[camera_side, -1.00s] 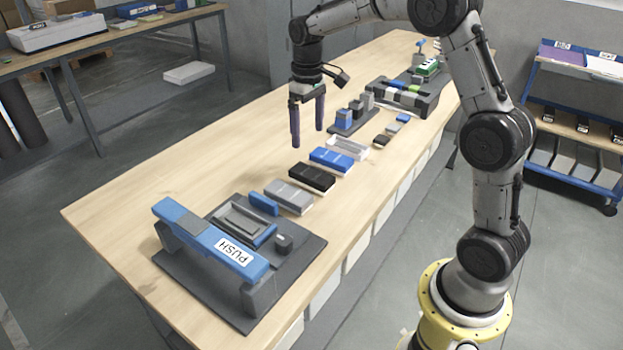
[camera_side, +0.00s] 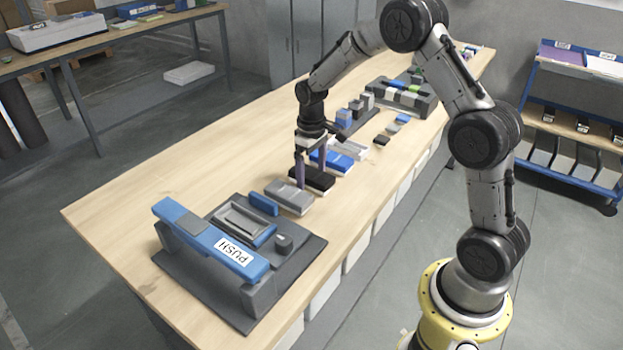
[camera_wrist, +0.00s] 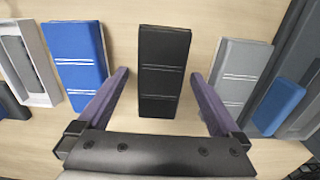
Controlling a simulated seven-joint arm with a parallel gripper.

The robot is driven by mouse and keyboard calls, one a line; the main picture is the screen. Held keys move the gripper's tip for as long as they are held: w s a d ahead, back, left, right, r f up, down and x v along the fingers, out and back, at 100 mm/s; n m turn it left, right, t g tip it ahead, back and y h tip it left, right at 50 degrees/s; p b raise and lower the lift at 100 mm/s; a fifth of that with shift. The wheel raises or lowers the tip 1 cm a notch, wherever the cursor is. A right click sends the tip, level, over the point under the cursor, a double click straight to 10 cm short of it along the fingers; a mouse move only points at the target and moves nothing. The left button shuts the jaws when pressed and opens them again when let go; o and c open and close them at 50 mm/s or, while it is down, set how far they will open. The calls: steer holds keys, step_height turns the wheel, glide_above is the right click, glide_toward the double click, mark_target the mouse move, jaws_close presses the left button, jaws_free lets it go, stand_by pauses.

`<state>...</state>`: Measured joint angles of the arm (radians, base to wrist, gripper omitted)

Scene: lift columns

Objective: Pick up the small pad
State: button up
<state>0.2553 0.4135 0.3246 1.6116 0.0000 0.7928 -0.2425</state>
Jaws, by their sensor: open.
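My gripper (camera_side: 311,172) is open and points down over the row of large blocks. In the wrist view its two purple fingers (camera_wrist: 160,75) stand to either side of the large black block (camera_wrist: 163,70), with nothing held between them. The black block also shows in the side view (camera_side: 318,179), partly hidden by the fingers. Beyond the row lie smaller flat pads: a black one (camera_side: 381,140), a grey one (camera_side: 393,129) and a blue one (camera_side: 403,117). I cannot tell which one is the small pad.
A large grey block (camera_side: 289,196) and a large blue block (camera_side: 332,160) flank the black one. A fixture with a blue bar marked PUSH (camera_side: 215,240) stands at the near end. The left side of the wooden table (camera_side: 180,185) is clear.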

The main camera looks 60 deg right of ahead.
steer(key=shift+f, duration=0.3)
steer(key=c, duration=1.5)
steer(key=shift+o, duration=0.2)
steer(key=shift+r, duration=0.1)
